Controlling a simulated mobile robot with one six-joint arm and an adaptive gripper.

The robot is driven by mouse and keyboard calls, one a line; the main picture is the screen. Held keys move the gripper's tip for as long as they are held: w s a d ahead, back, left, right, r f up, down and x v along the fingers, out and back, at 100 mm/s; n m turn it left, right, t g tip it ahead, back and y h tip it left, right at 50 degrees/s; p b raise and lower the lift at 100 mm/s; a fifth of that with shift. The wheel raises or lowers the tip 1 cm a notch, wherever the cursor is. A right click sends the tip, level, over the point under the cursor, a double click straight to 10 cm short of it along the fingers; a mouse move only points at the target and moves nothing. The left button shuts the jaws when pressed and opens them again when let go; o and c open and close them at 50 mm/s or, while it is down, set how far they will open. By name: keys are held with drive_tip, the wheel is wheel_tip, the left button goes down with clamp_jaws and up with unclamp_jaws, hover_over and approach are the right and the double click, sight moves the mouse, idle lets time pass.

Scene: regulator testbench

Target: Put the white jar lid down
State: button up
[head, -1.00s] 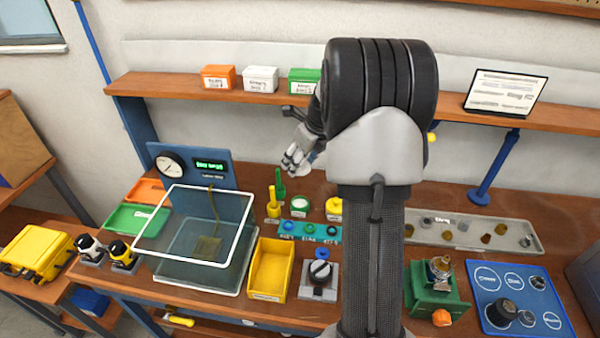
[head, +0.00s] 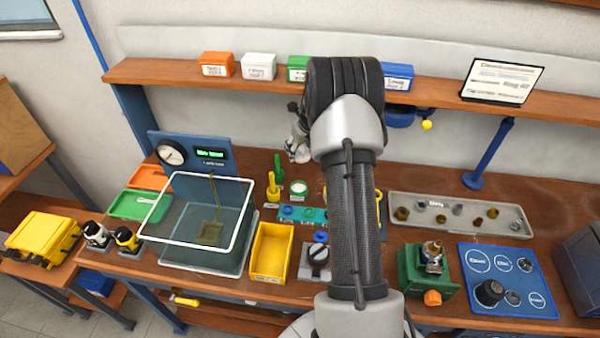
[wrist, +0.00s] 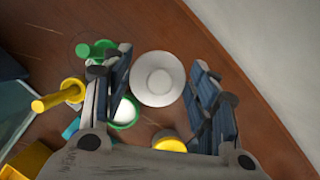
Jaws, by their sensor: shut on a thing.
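The white jar lid (wrist: 158,79) is a round white disc with a raised centre, between the two fingers of my gripper (wrist: 163,75) in the wrist view. My gripper is shut on it, above the wooden bench. In the head view my gripper (head: 298,150) is at the back of the bench, and I cannot make out the lid there. A green-rimmed jar with a white top (head: 298,188) stands in front of my gripper; it also shows in the wrist view (wrist: 125,112), partly behind the left finger. The gap between lid and bench is unclear.
Green and yellow upright tools (head: 273,188) stand left of the jar. A yellow-topped jar (wrist: 170,142) is near my palm. A clear tank (head: 190,260), a yellow bin (head: 271,252) and a grey parts tray (head: 460,231) surround the area. Bare wood lies behind the jars.

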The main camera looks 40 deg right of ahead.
sight(301, 174)
drive_tip(key=f+b, duration=0.1)
drive_tip(key=f, duration=0.5)
drive_tip(key=f+b, duration=0.1)
drive_tip(key=f, duration=0.2)
drive_tip(key=shift+s+f+b, duration=0.1)
drive_tip(key=shift+s+b, duration=0.15)
drive_tip(key=shift+b, duration=0.05)
drive_tip(key=shift+f, duration=0.15)
drive_tip(key=o, duration=0.7)
drive_tip(key=shift+f, duration=0.15)
drive_tip(key=shift+o, duration=0.4)
